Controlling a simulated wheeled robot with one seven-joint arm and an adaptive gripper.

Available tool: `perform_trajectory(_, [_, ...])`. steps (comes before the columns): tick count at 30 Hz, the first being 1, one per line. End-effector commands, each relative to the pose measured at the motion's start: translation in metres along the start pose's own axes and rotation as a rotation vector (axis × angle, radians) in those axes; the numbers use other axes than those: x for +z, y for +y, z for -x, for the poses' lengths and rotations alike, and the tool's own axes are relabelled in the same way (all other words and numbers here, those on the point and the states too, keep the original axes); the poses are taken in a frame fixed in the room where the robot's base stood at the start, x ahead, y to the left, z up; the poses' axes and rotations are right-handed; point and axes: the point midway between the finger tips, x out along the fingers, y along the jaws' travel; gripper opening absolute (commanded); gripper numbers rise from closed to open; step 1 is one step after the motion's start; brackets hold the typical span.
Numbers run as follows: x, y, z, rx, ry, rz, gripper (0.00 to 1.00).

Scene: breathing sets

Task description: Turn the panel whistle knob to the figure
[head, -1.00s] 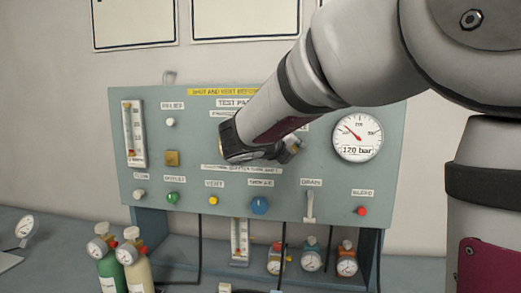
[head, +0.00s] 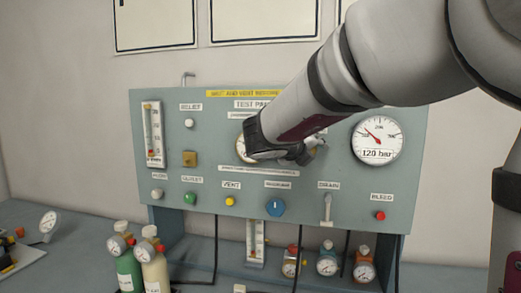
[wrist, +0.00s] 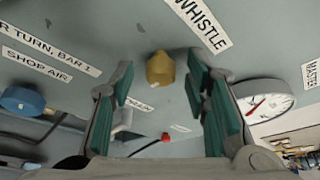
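The whistle knob is a small brass-coloured knob (wrist: 160,68) with a pale mark on it, on the grey-green test panel (head: 400,185). It sits beside the WHISTLE label (wrist: 203,20) in the wrist view. My gripper (wrist: 163,84) is open, with its green-padded fingers on either side of the knob. A gap shows between each finger and the knob. In the head view my gripper (head: 300,152) is in front of the panel's upper middle, and my wrist covers much of that area. The label with turn-and-bar wording (wrist: 45,62) is only partly in view. I cannot read the knob's setting.
A round gauge with a 120 bar readout (head: 377,140) is right of my gripper. The blue shop air knob (head: 275,207), drain lever (head: 327,208) and red bleed button (head: 379,215) are below. Small gas bottles (head: 128,270) stand at the lower left.

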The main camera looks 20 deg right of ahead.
Motion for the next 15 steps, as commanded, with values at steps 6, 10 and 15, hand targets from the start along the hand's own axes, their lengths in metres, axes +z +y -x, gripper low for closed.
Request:
perform_trajectory(6, [0.001, 0.000, 0.002, 0.000, -0.002, 0.000, 0.42])
perform_trajectory(10, [0.002, 0.000, 0.012, 0.000, -0.004, 0.000, 0.42])
perform_trajectory(15, [0.002, -0.001, 0.043, 0.001, -0.006, -0.002, 0.42])
